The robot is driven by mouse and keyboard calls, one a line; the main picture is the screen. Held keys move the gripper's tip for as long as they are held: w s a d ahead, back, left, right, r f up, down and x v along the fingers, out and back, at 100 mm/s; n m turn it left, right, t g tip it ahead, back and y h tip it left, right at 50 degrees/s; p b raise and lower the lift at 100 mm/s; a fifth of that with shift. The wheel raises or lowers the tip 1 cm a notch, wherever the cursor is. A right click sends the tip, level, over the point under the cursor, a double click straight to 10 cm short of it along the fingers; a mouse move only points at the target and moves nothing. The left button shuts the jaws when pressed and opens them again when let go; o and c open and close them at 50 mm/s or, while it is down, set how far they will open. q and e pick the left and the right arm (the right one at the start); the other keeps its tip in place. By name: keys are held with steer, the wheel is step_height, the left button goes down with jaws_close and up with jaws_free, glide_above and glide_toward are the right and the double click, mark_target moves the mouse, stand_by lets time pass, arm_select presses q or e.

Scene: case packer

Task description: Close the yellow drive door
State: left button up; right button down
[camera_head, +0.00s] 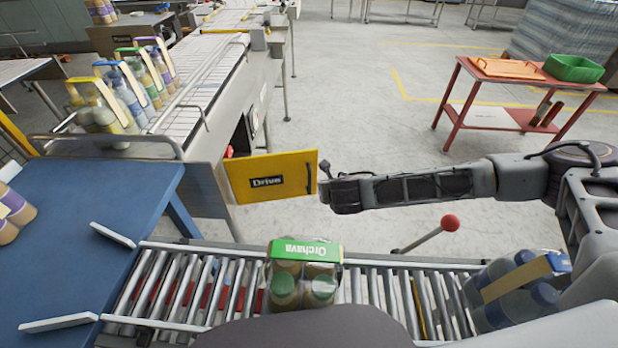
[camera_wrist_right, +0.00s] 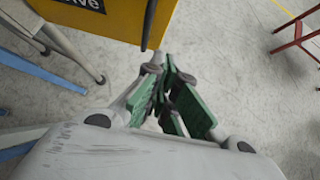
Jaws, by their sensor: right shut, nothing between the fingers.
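The yellow drive door (camera_head: 243,179) with a black "Drive" label stands swung open from the side of the grey conveyor machine in the head view. A dark handle shows near its right edge. In the right wrist view the yellow door (camera_wrist_right: 120,18) fills the top, with part of the label and the handle visible. My right gripper (camera_head: 326,178) is at the door's free right edge; whether it touches cannot be told. In the right wrist view its green-padded fingers (camera_wrist_right: 168,85) are shut and empty, just below the door's corner. My left gripper is not in view.
A roller conveyor (camera_head: 375,287) crosses the front, carrying a green-labelled bottle pack (camera_head: 303,272) and a blue-capped pack (camera_head: 515,290). A red-knobbed lever (camera_head: 449,223) rises behind it. A blue table (camera_head: 90,215) is at left, a red table (camera_head: 520,90) at back right. Floor between is clear.

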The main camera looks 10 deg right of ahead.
steer(key=shift+s+d, duration=0.1)
steer(key=shift+d, duration=0.1)
steer(key=shift+a+f, duration=0.1)
steer(key=p, duration=0.1)
glide_toward(316, 177)
steer(key=shift+f, duration=1.65)
steer(key=shift+w+p, duration=0.5)
steer(key=shift+w, duration=1.1)
steer(key=shift+w+f, duration=0.1)
steer(key=shift+w, duration=0.25)
